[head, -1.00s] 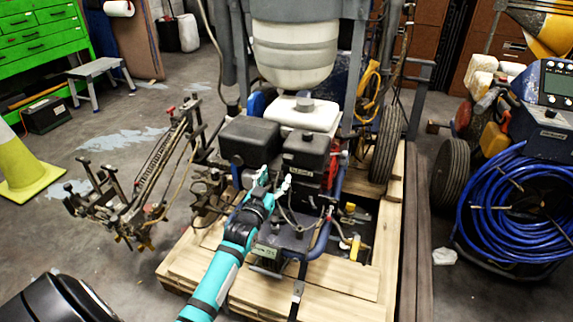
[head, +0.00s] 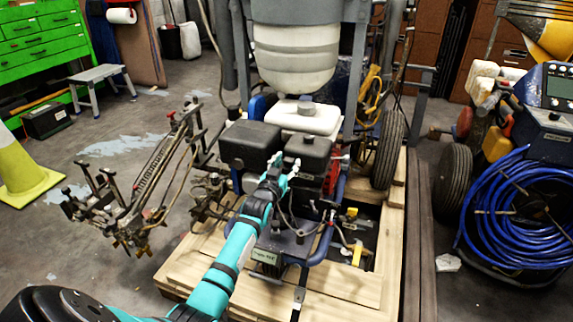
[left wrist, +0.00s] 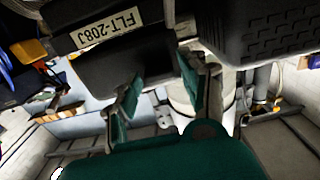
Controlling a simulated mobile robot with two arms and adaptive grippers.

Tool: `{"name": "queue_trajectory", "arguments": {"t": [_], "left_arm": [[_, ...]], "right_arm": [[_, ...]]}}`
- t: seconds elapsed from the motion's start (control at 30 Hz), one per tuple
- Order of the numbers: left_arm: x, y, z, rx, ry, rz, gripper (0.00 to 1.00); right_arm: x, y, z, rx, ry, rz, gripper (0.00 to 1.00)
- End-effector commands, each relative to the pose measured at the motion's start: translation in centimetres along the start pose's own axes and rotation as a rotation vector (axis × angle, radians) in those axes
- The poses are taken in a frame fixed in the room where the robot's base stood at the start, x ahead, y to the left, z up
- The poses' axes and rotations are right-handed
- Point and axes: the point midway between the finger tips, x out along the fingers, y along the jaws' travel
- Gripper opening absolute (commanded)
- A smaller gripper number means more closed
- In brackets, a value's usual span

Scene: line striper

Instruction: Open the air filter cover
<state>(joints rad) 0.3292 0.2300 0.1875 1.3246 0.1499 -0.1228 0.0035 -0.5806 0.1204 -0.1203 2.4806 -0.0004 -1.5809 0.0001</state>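Two black box-shaped covers sit on the engine of the line striper: a wider left one (head: 249,144) and a smaller right one (head: 308,148). In the left wrist view, a dark box with a white label reading FLT-208J (left wrist: 120,58) is just beyond my fingers, and a dark box with a raised pattern (left wrist: 265,30) is at the upper right. I cannot tell for sure which is the air filter cover. My left gripper (head: 281,168) is in front of the engine, near the gap between the covers. Its fingers (left wrist: 161,92) are apart, with nothing between them. My right gripper is not in view.
The machine stands on a wooden pallet (head: 335,297). A white tank (head: 303,117) is behind the covers, and a blue tubular frame (head: 325,240) is in front. A metal spray-arm assembly (head: 150,185) is at left, a wheel (head: 388,150) and blue hose coil (head: 510,215) at right.

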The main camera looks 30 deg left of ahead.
Motion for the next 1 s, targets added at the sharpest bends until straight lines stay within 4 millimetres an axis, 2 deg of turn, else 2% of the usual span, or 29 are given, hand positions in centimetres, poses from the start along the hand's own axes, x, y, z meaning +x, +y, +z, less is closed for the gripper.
{"name": "queue_trajectory", "arguments": {"t": [0.03,0.3,0.67,0.93,1.0], "left_arm": [[0.0,0.0,0.0,0.0,0.0,0.0,0.35],[0.0,0.0,0.0,0.0,0.0,0.0,0.0],[0.0,0.1,-0.1,0.008,0.0,0.0,0.0],[0.5,0.6,-1.6,0.108,0.001,0.001,0.0],[0.8,1.0,-2.1,0.154,0.001,0.001,0.0]], "right_arm": [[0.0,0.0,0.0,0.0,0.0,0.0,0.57],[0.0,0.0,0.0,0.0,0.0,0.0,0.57],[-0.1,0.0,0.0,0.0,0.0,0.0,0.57],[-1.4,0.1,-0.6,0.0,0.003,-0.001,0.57],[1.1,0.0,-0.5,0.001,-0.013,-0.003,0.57]]}}
